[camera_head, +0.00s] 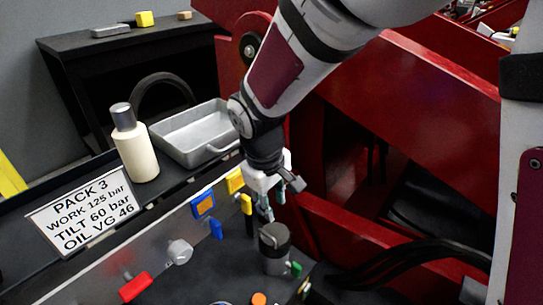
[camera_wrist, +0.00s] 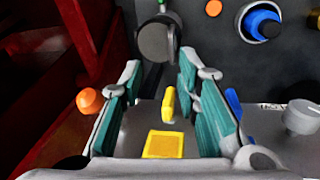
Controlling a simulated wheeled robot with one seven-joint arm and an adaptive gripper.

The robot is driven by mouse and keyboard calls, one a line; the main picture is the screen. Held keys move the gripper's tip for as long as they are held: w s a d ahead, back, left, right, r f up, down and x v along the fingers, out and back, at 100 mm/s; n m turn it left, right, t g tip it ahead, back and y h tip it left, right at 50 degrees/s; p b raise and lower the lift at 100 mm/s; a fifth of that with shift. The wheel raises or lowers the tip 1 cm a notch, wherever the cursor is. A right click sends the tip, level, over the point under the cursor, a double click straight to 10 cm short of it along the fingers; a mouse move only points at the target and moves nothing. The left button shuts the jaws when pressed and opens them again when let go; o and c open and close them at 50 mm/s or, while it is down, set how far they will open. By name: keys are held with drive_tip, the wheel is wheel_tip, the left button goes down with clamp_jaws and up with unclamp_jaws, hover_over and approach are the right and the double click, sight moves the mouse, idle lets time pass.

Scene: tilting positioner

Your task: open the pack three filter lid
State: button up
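The pack three filter is probably the grey cylinder (camera_head: 274,256) with a dark round top, just below my gripper (camera_head: 268,202) in the head view. In the wrist view its round grey top (camera_wrist: 157,40) lies just beyond my fingertips. My gripper (camera_wrist: 159,75) is open, its teal-padded fingers apart with nothing gripped. A yellow lever (camera_wrist: 169,104) shows between the fingers in the picture, above a yellow square plate (camera_wrist: 163,145). The lid looks closed on the filter. I cannot tell whether a finger touches it.
A sign reading PACK 3 (camera_head: 85,212) stands at left. A cream bottle (camera_head: 136,150) and grey tray (camera_head: 196,132) sit behind the panel. Blue (camera_head: 216,229) and red (camera_head: 136,287) handles and a grey knob (camera_head: 180,251) line the panel. Red machinery (camera_head: 430,110) and black hoses (camera_head: 415,257) are at right.

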drive_tip(key=n+b, duration=0.1)
approach(266, 233)
drive_tip(key=shift+w+d+f+b, duration=0.15)
drive_tip(key=shift+f+b, duration=0.3)
drive_tip(key=shift+f, duration=0.85)
drive_tip(key=shift+w+f+b, duration=0.25)
drive_tip(key=shift+f+b, duration=0.15)
drive_tip(key=shift+f, duration=0.9)
drive_tip(key=shift+w+d+f+b, duration=0.15)
drive_tip(key=shift+f+b, duration=0.3)
drive_tip(key=shift+f, duration=0.85)
clamp_jaws()
